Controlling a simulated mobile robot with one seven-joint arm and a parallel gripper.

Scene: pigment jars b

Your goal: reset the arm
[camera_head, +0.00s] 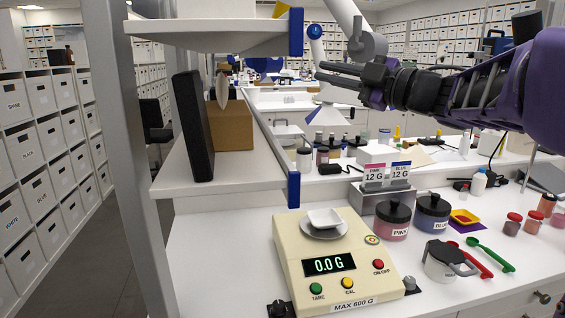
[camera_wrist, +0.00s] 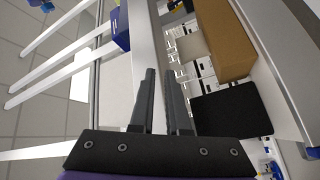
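My gripper (camera_head: 322,75) is in the upper middle of the head view, raised above the bench, with its fingers pointing left. My purple and black arm reaches in from the right edge. In the wrist view the two dark fingers (camera_wrist: 159,76) stand a little apart with nothing between them. The gripper touches nothing that I can see.
Below are a scale (camera_head: 340,262) reading 0.0 G with a white weighing dish (camera_head: 324,217), a pink jar (camera_head: 393,221), a blue jar (camera_head: 432,213) and a white lidded container (camera_head: 440,268). Left is a shelf unit with a cardboard box (camera_head: 231,126) and black panel (camera_head: 192,124).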

